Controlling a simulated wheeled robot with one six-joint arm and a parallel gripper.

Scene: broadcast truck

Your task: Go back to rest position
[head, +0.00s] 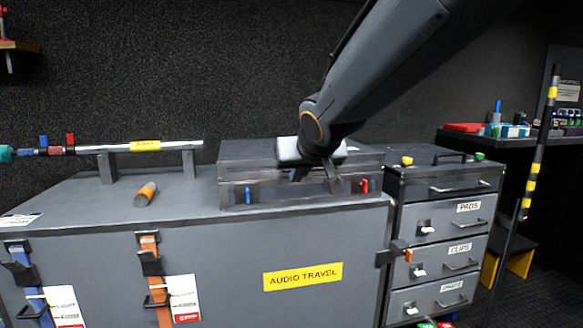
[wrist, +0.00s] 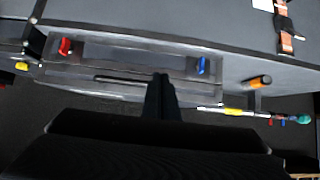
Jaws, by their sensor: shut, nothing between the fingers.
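My gripper (head: 334,186) is in front of a low grey case (head: 260,160) with a blue latch (head: 248,195) and a red latch (head: 365,186). The case sits on top of a big grey chest (head: 215,245) labelled AUDIO TRAVEL. In the wrist view my gripper (wrist: 161,80) has its fingers together and empty, over the low case (wrist: 130,62). My arm comes down from the upper right and hides part of the case's top. I cannot tell whether the fingers touch the case.
An orange cylinder (head: 145,194) lies on the chest, in front of a pole (head: 120,147) on two supports. A drawer unit (head: 440,215) stands to the right, with a black-and-yellow pole (head: 535,165) beyond it. A shelf (head: 540,138) holds small items at the far right.

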